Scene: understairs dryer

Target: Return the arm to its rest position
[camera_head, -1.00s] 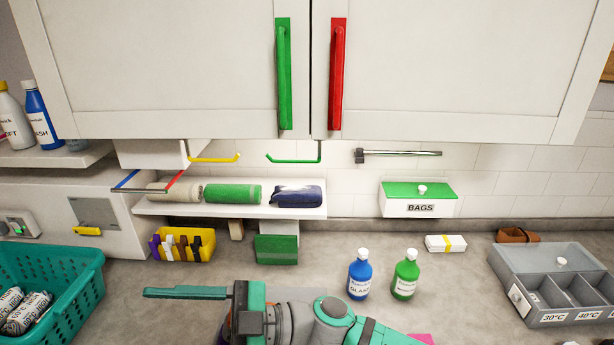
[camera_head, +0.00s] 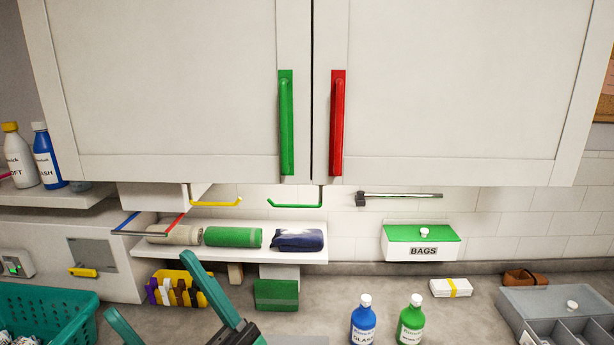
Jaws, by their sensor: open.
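My gripper (camera_head: 160,290) shows at the bottom left of the head view, with two teal fingers spread wide apart. It is open and I see nothing between the fingers. One finger reaches up in front of the yellow basket (camera_head: 203,297) and the other is lower, near the teal laundry basket. The rest of my arm is below the frame's edge and hidden.
A closed wall cupboard (camera_head: 180,90) with green and red handles hangs above. A shelf (camera_head: 270,254) holds rolled towels. Blue (camera_head: 363,322) and green (camera_head: 411,322) bottles stand right of my gripper. The teal laundry basket (camera_head: 60,305) and grey divided box (camera_head: 550,300) flank the counter.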

